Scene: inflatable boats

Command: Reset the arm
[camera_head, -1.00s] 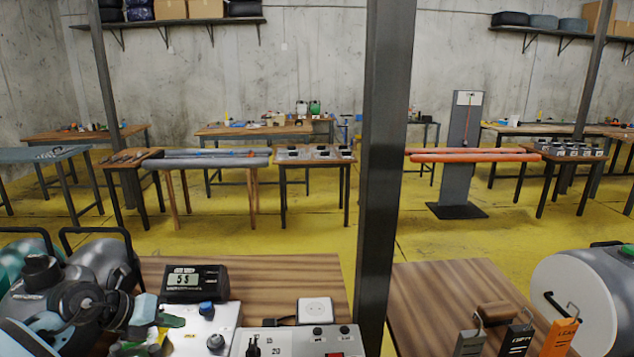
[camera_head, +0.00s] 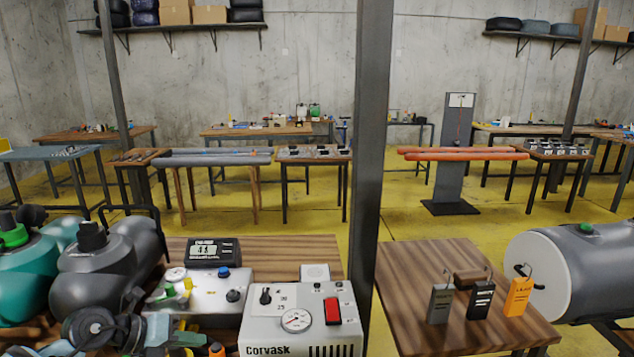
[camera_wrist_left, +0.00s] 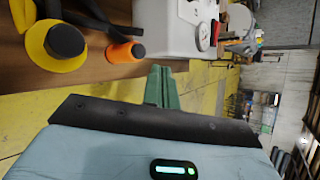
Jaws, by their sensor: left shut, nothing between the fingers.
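My left gripper (camera_head: 190,340) is low in the head view, at the near left edge of the workbench. Its green fingers point right, toward the white Corvask box (camera_head: 300,325). In the left wrist view the green fingers (camera_wrist_left: 162,85) are together and empty, beyond a dark bar and my light blue gripper body with a lit display. An orange-capped item (camera_wrist_left: 125,52) and a yellow item with a dark knob (camera_wrist_left: 60,42) are close by on the wooden top. I cannot tell the exact gap to them. My right gripper is not in view.
Teal and grey tanks (camera_head: 105,270) crowd the left. A dark post (camera_head: 367,180) rises between two wooden benches. Tags (camera_head: 480,300) stand on the right bench beside a large grey cylinder (camera_head: 590,265). Yellow floor is open beyond, before the far tables.

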